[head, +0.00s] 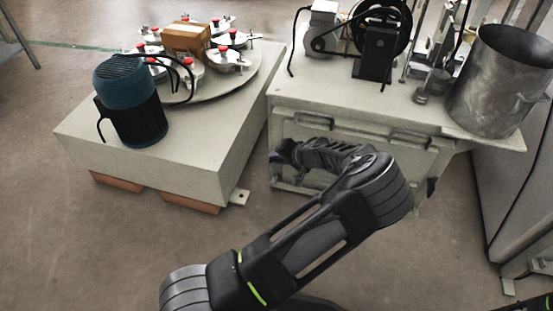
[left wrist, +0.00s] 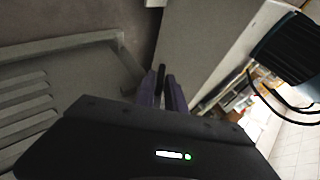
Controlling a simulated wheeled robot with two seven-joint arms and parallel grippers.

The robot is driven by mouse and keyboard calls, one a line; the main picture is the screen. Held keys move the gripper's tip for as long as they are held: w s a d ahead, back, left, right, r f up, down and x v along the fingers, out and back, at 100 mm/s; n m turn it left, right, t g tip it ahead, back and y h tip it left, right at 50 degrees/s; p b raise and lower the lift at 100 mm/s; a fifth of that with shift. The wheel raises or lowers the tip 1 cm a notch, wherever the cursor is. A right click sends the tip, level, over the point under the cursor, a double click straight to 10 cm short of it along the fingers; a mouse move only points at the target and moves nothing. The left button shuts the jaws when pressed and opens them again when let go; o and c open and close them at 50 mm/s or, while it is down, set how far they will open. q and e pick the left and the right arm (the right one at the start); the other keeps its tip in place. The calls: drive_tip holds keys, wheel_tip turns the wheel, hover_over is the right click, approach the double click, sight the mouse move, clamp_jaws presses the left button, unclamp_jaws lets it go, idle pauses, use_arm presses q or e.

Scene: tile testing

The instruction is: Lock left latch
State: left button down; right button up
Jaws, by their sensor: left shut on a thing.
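The front panel (head: 290,130) of the right-hand bench is the latched cover. A small dark latch (head: 431,187) shows at its right edge. My left gripper (head: 278,156) is at the panel's left edge and hides the left latch in the head view. In the left wrist view the purple fingers of my left gripper (left wrist: 164,88) are close together around a thin dark piece, the left latch (left wrist: 161,73). The gripper is shut on it. The louvered panel (left wrist: 70,45) lies left of the fingers in that view. My right gripper is out of view.
A pale low block (head: 190,165) with a motor (head: 130,105) and a round plate (head: 238,82) stands left, close to my gripper. A metal bucket (head: 500,85) and a belt machine (head: 375,50) stand on the right bench. The floor in front is clear.

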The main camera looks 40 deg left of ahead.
use_arm(q)
drive_tip(key=y, duration=0.1)
drive_tip(key=y+b, duration=0.1)
drive_tip(key=f+m+y, duration=0.1)
drive_tip(key=shift+w+d+g+y+b, duration=0.1)
drive_tip(key=shift+d+g+y+b, duration=0.2)
drive_tip(key=shift+b, duration=0.1)
drive_tip(key=y, duration=0.2)
drive_tip(key=f+m+y, duration=0.1)
drive_tip(key=y, duration=0.2)
drive_tip(key=shift+m, duration=0.3)
drive_tip(key=c, duration=1.5)
unclamp_jaws()
drive_tip(key=d, duration=0.2)
drive_tip(key=d+p, duration=0.1)
drive_tip(key=d, duration=0.4)
drive_tip(key=shift+s+d+p, duration=0.25)
drive_tip(key=shift+d+p, duration=0.1)
drive_tip(key=shift+d, duration=0.05)
